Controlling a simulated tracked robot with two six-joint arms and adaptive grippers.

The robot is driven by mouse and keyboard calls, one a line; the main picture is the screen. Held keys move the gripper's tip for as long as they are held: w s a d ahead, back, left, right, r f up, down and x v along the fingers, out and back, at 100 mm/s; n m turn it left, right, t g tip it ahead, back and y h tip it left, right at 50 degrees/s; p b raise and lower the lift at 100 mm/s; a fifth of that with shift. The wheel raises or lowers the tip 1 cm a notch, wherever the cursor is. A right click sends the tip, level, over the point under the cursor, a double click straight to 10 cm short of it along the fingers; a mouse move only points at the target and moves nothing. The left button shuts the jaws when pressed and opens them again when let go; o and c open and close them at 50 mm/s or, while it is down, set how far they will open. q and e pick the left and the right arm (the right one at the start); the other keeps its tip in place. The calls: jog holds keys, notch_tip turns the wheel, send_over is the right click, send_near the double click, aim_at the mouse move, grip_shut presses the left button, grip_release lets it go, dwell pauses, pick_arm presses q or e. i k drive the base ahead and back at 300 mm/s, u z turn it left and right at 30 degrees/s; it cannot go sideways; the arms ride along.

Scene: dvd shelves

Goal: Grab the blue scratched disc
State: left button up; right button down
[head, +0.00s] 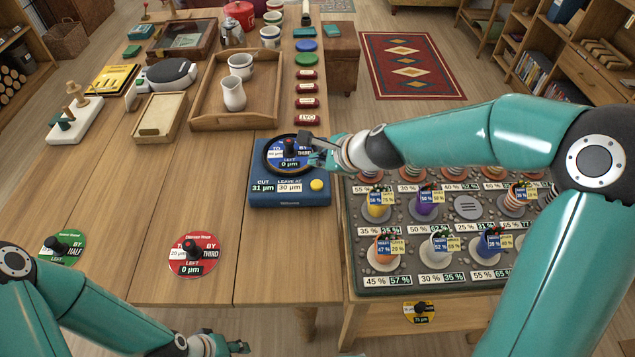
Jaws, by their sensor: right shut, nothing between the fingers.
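The blue disc (275,163) with a dark knob sits in the black ring of a blue machine (262,198), whose front reads "CUT 31 µm" and "LEAVE AT 30 µm". Its label includes "THIRD", "LEFT" and "0 µm". Scratches are too small to make out. My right gripper (312,150) is shut and empty at the disc's right side, overlapping its right edge; I cannot tell whether it touches. My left gripper (240,346) is low at the bottom edge, far from the disc, and too small to read.
A red disc (185,262) and a green disc (72,240) lie on the wooden table. A yellow disc (428,307) shows at the right bench's front. A grey tray (365,283) of small coloured pots lies right of the machine.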

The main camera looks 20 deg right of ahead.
aim_at(284, 153)
jog(key=z, duration=0.05)
jog(key=k, duration=1)
jog(key=u, duration=0.05)
